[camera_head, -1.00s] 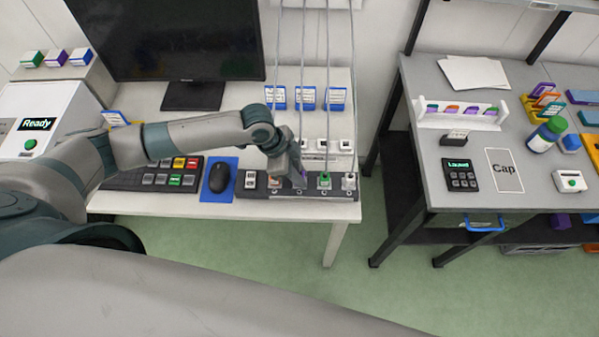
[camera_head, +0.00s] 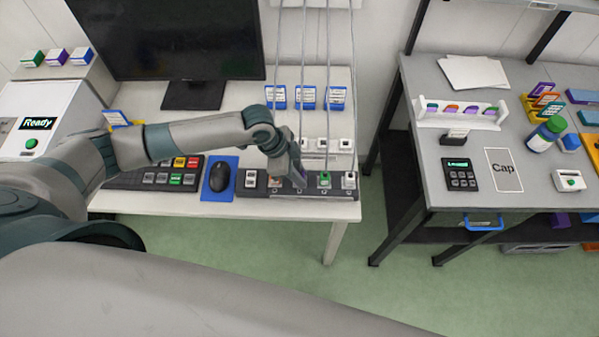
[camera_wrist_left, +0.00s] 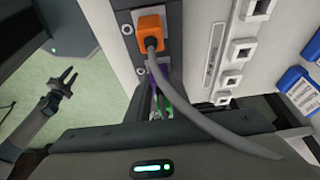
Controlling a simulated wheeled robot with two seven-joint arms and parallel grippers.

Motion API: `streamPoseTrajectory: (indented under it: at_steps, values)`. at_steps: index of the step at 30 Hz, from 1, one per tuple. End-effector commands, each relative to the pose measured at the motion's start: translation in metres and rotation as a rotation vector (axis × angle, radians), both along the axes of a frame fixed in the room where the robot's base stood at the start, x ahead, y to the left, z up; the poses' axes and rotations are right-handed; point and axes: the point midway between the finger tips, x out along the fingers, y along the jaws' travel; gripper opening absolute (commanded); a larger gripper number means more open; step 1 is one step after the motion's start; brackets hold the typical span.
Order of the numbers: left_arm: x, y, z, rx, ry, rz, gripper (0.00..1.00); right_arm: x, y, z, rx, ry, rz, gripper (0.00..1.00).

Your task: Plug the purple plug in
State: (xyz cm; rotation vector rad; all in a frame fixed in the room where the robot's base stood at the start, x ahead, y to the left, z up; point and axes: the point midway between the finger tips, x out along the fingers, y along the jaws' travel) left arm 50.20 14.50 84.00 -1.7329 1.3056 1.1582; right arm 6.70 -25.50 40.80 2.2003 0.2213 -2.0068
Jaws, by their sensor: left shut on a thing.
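My left gripper (camera_head: 298,178) is at the dark power strip (camera_head: 335,193) on the white desk. It is shut on the purple plug (camera_wrist_left: 151,98), which shows only as a purple sliver between the fingers in the left wrist view. Whether its prongs are in a socket is hidden. An orange plug (camera_wrist_left: 150,28) with a grey cable sits in the strip beside it, and a green plug (camera_head: 324,179) is on the other side. My right gripper (camera_wrist_left: 66,80) shows small over the floor in the left wrist view, fingers apart and empty.
A white plug (camera_head: 349,180) stands at the strip's right end. Grey cables hang near the fingers. A row of white sockets (camera_head: 333,146) and blue-edged labels (camera_head: 305,97) are behind. A mouse (camera_head: 219,177) and keyboard (camera_head: 160,178) lie to the left.

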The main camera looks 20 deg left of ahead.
Motion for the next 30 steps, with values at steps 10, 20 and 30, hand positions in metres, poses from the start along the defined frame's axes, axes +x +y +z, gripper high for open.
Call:
streamPoseTrajectory:
  at_steps: [10, 20, 30]
  values:
    - [0.0002, -0.0001, -0.0005, 0.000, 0.000, 0.000, 0.02, 0.0000, -0.0023, 0.0010, -0.002, 0.000, 0.001, 0.31]
    - [0.0002, 0.0000, -0.0005, 0.000, 0.000, 0.000, 0.42, 0.0000, -0.0023, 0.0010, -0.002, 0.000, 0.001, 0.31]
    - [0.0002, 0.0000, -0.0005, 0.000, 0.000, 0.001, 0.60, 0.0001, -0.0021, 0.0010, -0.002, 0.000, 0.001, 0.31]
